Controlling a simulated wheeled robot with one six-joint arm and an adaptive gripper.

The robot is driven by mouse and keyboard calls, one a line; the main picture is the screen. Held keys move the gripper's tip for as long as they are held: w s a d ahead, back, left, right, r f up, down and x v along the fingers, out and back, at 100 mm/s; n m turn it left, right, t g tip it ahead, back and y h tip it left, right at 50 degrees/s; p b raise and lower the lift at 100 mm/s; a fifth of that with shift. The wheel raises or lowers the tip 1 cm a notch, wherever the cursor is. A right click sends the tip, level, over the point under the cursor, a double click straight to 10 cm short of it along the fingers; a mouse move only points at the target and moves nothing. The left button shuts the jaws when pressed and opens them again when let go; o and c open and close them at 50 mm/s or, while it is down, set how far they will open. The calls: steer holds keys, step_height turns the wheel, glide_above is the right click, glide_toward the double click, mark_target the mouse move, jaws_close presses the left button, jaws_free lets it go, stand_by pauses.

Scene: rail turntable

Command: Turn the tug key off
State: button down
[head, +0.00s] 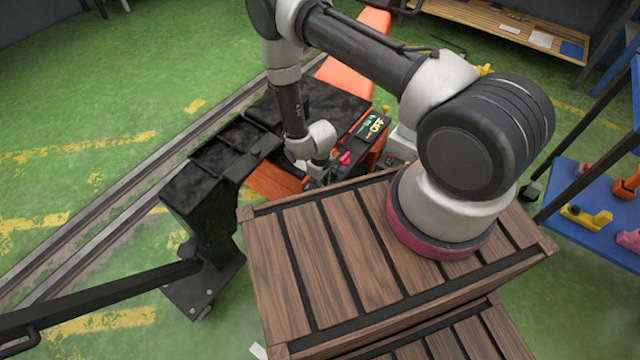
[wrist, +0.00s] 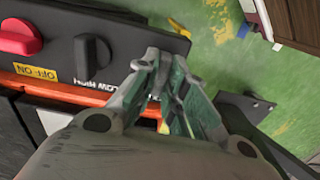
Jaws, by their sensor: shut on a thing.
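The tug's dark control panel (wrist: 60,80) fills the upper left of the wrist view. It carries a red knob (wrist: 18,36) above a yellow ON-OFF label (wrist: 36,72), and a black knob (wrist: 92,52) beside HIGH/LOW lettering. My gripper (wrist: 166,68) is at the panel's right end, to the right of the black knob, its fingers close together. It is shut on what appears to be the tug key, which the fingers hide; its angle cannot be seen. In the head view, the red knob (head: 345,158) shows beside my gripper (head: 320,178), which is partly hidden.
The wooden slatted crate (head: 320,260) stands close in front. A black frame (head: 205,215) is at the left, near rails (head: 120,205). A blue shelf (head: 600,225) with colored parts is at the right.

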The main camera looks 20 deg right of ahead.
steer(key=shift+s+d+n, duration=0.1)
steer(key=shift+n, duration=0.2)
stand_by(0.4)
steer(key=c, duration=1.5)
jaws_free()
step_height(320, 180, up, 12)
steer(key=shift+r, duration=0.1)
